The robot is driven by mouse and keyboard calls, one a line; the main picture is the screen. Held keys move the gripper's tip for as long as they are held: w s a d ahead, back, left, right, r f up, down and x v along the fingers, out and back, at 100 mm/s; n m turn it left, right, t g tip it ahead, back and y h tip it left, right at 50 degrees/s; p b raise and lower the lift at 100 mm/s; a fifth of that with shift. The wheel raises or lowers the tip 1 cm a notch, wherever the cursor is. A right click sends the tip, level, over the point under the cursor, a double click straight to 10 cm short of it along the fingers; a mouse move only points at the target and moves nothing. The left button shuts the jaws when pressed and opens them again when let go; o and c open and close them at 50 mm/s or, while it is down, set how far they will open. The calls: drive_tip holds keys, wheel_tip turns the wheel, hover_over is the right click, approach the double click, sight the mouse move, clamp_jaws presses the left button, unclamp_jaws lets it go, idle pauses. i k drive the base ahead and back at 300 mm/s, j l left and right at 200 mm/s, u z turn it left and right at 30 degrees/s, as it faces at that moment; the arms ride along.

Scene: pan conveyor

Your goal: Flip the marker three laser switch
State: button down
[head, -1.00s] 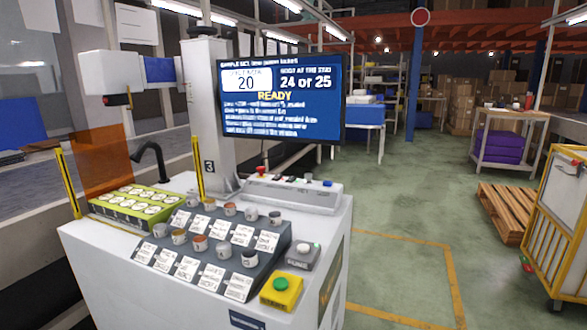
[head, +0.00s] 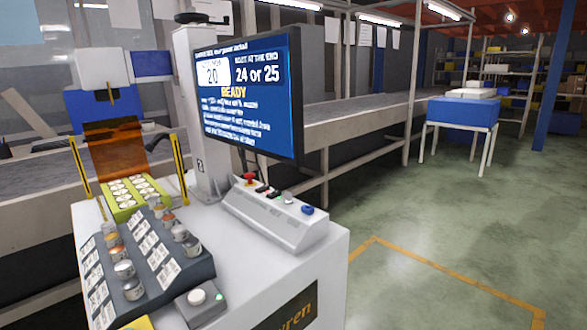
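The marker machine is a white cabinet (head: 285,268) with an upright column (head: 205,100); a small number label (head: 200,165) on the column is too small to read now. A sloped grey control box (head: 275,228) sits on its top right. The box carries a red mushroom button (head: 250,179), small dark and red controls, a silver knob with a green light (head: 288,198) and a blue knob (head: 307,210). I cannot tell which control is the laser switch. My gripper is not in view.
A screen (head: 245,90) reading READY hangs over the control box. A dark rack (head: 190,262) of small cups, a green tray (head: 125,213) and a white button box (head: 200,312) share the top.

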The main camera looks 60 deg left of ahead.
sight(265, 187)
drive_tip(key=i+j+u, duration=0.1)
drive_tip(key=i+u, duration=0.3)
drive_tip(key=i, duration=0.2)
drive_tip(key=i+u, duration=0.4)
drive_tip(key=i, duration=0.15)
drive_tip(key=i+l+u, duration=0.4)
drive_tip(key=i, duration=0.2)
drive_tip(key=j, duration=0.1)
